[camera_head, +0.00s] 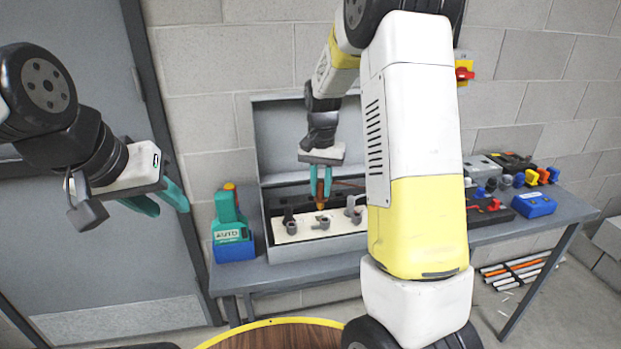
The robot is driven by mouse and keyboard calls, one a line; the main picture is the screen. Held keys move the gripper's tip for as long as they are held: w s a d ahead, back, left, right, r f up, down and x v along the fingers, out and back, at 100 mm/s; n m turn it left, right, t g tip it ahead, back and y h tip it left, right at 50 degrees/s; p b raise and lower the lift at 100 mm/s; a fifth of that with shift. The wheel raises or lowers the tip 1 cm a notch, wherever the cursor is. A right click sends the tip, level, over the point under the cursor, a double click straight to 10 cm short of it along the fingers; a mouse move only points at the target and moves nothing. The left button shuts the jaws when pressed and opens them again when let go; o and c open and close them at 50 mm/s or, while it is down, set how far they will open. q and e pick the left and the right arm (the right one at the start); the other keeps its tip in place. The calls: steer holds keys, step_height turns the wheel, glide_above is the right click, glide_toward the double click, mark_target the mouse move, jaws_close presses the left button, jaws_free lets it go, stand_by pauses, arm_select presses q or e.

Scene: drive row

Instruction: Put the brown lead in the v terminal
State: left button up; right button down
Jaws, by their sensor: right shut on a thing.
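A grey terminal box (350,243) with its lid raised stands on the bench, with a pale strip carrying several grey terminals (322,222). The terminal letters are too small to read, so I cannot tell which is v. My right gripper (321,188) is over the box, pointing down, shut on a small brown-orange piece (321,201) that looks like the end of the brown lead. This end is just above the middle terminal; I cannot tell if they touch. My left gripper (163,201) is open and empty, left of the bench in the air.
A green and blue tester marked AUTO (232,232) stands left of the box. A blue device (533,205) and several connectors lie on the bench's right side. My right arm hides the box's right part. A round wooden top (275,337) is in front.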

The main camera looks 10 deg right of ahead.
mark_target(321, 198)
steer(key=shift+f, duration=0.2)
steer(key=shift+f, duration=1.35)
steer(key=shift+f, duration=0.25)
steer(key=shift+f, duration=1.45)
steer(key=c, duration=1.2)
jaws_free()
